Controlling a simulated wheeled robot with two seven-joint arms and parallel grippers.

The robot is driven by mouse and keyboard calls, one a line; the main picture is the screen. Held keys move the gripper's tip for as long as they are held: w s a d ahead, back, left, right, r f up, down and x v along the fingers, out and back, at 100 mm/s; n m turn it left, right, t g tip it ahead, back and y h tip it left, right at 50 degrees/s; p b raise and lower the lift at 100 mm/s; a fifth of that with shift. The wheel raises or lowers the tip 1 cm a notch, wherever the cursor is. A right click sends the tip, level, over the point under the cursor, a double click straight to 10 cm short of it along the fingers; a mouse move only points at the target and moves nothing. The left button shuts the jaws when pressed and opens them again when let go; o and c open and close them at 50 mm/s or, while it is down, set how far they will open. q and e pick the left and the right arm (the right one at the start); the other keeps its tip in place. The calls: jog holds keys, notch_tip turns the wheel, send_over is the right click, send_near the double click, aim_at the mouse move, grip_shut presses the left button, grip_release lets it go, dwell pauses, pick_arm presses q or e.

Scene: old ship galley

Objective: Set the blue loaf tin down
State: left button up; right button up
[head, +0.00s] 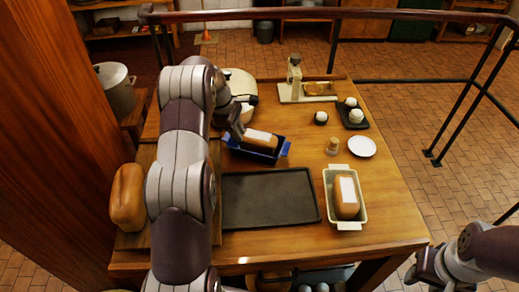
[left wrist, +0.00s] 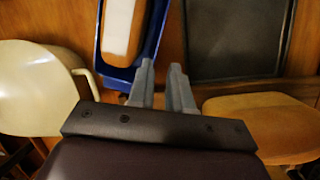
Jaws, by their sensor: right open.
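The blue loaf tin (head: 240,151) stands on the wooden table behind the dark baking tray, with a loaf (head: 262,138) inside. In the left wrist view the tin (left wrist: 118,72) is at the upper left. My left gripper (head: 238,136) is at the tin's left end in the head view. In the wrist view its two fingers (left wrist: 161,66) are apart beside the tin's corner, with only wood visible between them. My right gripper (head: 416,277) is open and empty, low at the right, off the table's edge.
The dark baking tray (head: 268,198) lies in front of the tin. A cream loaf tin (head: 345,170) with a loaf stands to the right. Another loaf (head: 127,197) is at the left.

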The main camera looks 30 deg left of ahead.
aim_at(252, 153)
pick_arm(q)
jog(key=p+x, duration=0.1)
jog(key=x, duration=0.2)
jog(key=p+x, duration=0.1)
jog(key=x, duration=0.2)
jog(key=p+x, duration=0.1)
jog(key=x, duration=0.2)
jog(key=shift+w+d+r+p, duration=0.1)
jog(key=shift+w+d+p, duration=0.1)
jog(key=shift+d+p, duration=0.15)
jog(key=x, duration=0.2)
jog(key=shift+w+d+f, duration=0.1)
jog(key=shift+w+f, duration=0.1)
jog(key=shift+f, duration=0.1)
jog(key=shift+w+f, duration=0.15)
jog(key=shift+f, duration=0.05)
jog(key=shift+c, duration=0.9)
grip_shut()
pick_arm(e)
jog(key=r, duration=0.4)
jog(key=shift+w+d, duration=0.15)
jog(key=shift+w, duration=0.2)
pick_arm(q)
jog(key=shift+r, duration=0.1)
